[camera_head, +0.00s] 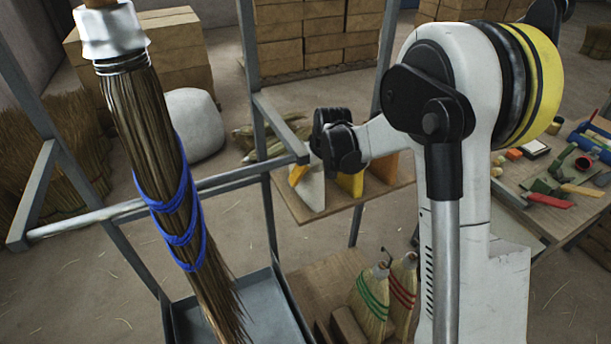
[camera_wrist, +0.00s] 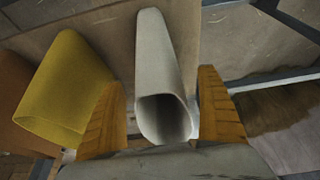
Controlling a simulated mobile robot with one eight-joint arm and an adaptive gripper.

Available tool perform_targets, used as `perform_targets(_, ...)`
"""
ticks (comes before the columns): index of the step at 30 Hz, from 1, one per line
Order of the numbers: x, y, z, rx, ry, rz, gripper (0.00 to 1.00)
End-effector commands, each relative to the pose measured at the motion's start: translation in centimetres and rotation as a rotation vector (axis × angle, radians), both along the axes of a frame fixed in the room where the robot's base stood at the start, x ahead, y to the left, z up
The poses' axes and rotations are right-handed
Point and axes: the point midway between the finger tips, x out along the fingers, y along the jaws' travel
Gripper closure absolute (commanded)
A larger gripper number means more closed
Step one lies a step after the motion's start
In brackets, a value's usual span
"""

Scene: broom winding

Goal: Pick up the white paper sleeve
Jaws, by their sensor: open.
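The white paper sleeve (camera_wrist: 158,62) is a tapered hollow tube with its open end towards my wrist camera. It also shows on a wooden shelf in the head view (camera_head: 312,190). My gripper (camera_wrist: 163,78) is open, with one orange finger on each side of the sleeve. The right finger is very close to its side; I cannot tell whether it touches. A gap shows on the left. In the head view, my dark gripper links reach over the shelf and partly hide the sleeves.
A yellow sleeve (camera_wrist: 66,88) stands left of the white one in the wrist view, with a brown-orange sleeve (camera_wrist: 14,85) beyond. A broom (camera_head: 165,165) with blue winding and a white collar hangs by the metal frame (camera_head: 190,188). Tied brooms (camera_head: 372,300) stand below the shelf (camera_head: 290,208).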

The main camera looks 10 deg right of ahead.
Motion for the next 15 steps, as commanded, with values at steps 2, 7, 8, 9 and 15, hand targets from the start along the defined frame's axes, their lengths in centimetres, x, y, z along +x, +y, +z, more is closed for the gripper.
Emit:
perform_targets(2, 0.11, 0.03, -0.33, 0.000, 0.000, 0.000, 0.14)
perform_targets(7, 0.12, 0.04, -0.30, 0.000, 0.000, 0.000, 0.14)
perform_targets(8, 0.12, 0.04, -0.30, 0.000, 0.000, 0.000, 0.16)
perform_targets(9, 0.11, 0.04, -0.29, 0.000, 0.000, 0.000, 0.28)
perform_targets(15, 0.11, 0.03, -0.28, 0.000, 0.000, 0.000, 0.61)
